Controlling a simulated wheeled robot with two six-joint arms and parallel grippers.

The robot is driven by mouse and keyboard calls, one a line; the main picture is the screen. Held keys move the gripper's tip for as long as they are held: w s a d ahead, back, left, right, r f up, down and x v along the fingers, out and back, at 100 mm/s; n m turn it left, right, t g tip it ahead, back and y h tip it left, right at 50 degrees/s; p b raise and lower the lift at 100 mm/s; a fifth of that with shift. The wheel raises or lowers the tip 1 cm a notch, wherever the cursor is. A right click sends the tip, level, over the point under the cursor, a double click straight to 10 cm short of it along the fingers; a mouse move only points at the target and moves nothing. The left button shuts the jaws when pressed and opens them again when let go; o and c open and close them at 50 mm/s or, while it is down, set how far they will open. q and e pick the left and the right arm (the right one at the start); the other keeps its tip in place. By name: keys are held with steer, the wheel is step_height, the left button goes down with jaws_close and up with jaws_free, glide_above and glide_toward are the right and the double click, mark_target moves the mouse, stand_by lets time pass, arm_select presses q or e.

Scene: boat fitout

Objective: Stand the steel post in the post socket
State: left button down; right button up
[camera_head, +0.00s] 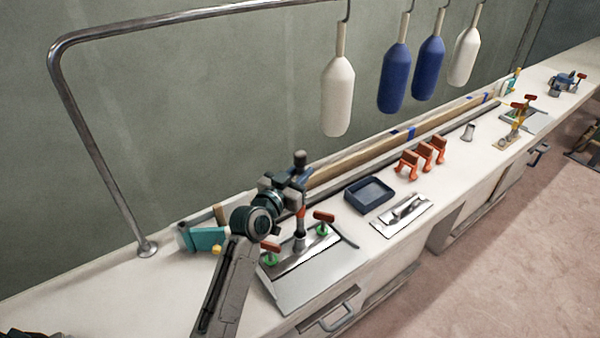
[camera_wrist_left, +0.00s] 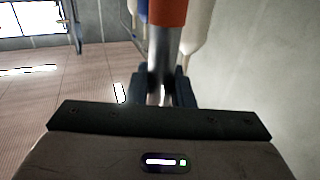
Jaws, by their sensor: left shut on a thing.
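My left gripper (camera_head: 298,190) is shut on the steel post (camera_wrist_left: 163,50), which has an orange-red band. In the head view the post stands about upright, its red band (camera_head: 301,212) just below the fingers. My fingers also show around the post in the left wrist view (camera_wrist_left: 163,90). The post's lower end is over the grey post socket (camera_head: 299,242) on a steel plate (camera_head: 312,258). I cannot tell whether it is inside the socket or just above it. My right gripper is not in view.
Red-handled clamps (camera_head: 324,217) with green feet flank the socket. A dark blue tray (camera_head: 370,195), a steel trowel (camera_head: 403,215) and orange clamps (camera_head: 422,158) are to the right. A bent rail (camera_head: 95,150) rises behind; white and blue fenders (camera_head: 338,95) hang above the bench.

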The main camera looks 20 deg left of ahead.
arm_select(q)
steer(key=c, duration=1.2)
jaws_free()
steer(key=shift+s+a+f, duration=0.1)
steer(key=shift+s+a, duration=0.05)
steer(key=shift+s, duration=0.35)
steer(key=b+v, duration=0.3)
steer(key=v, duration=0.6)
steer(key=shift+s+a, duration=0.15)
steer(key=shift+s, duration=0.25)
